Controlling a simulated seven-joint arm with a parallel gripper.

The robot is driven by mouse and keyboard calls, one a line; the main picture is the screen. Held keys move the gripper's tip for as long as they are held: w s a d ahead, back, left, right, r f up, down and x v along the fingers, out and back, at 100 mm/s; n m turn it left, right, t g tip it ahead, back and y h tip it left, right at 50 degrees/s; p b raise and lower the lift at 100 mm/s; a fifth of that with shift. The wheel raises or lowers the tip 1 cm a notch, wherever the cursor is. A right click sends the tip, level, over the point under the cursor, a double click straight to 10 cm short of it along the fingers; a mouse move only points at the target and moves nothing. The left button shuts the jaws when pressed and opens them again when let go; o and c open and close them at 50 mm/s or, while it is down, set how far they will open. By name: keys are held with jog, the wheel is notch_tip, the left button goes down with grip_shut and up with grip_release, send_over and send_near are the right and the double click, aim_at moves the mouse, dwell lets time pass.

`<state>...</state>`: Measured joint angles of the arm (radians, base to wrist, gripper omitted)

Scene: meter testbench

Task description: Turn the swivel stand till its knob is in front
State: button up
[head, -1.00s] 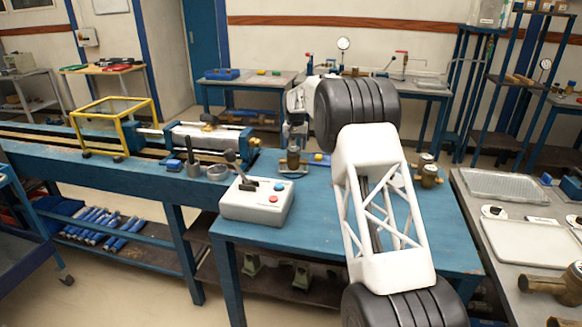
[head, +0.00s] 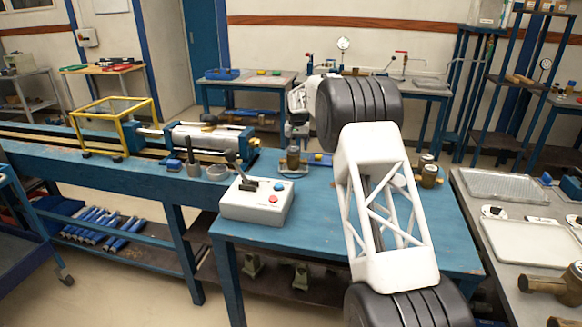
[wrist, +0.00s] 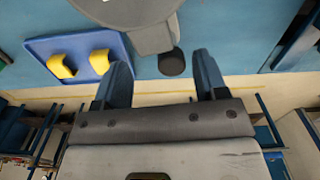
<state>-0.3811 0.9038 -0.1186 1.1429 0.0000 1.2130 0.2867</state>
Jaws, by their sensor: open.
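The swivel stand (head: 293,171) is a low grey base near the back edge of the blue bench, with a brass-coloured meter body on it. In the wrist view its grey round part (wrist: 140,38) is at the top, cut off by the frame. A dark round knob (wrist: 172,62) shows beside it. My gripper (wrist: 161,60) is open, and the knob appears between its two blue fingertips in the picture. I cannot tell whether they are at the same height or touching. In the head view my gripper (head: 298,130) is small, above and behind the stand, partly hidden by my arm.
A blue plate with yellow blocks (wrist: 80,50) lies beside the stand. A grey control box (head: 257,202) with a lever stands at the bench's front left. Brass fittings (head: 428,175) are at the right.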

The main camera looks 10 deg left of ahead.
jog(key=shift+d+f, duration=0.1)
jog(key=shift+d, duration=0.2)
dwell(0.6)
jog(key=shift+o, duration=0.3)
jog(key=o, duration=0.4)
jog(key=shift+r, duration=2.8)
jog(key=shift+s+a+r, duration=0.1)
jog(key=shift+a+r, duration=0.35)
jog(key=shift+r, duration=0.2)
jog(key=shift+a+r, duration=0.45)
jog(key=shift+r, duration=0.2)
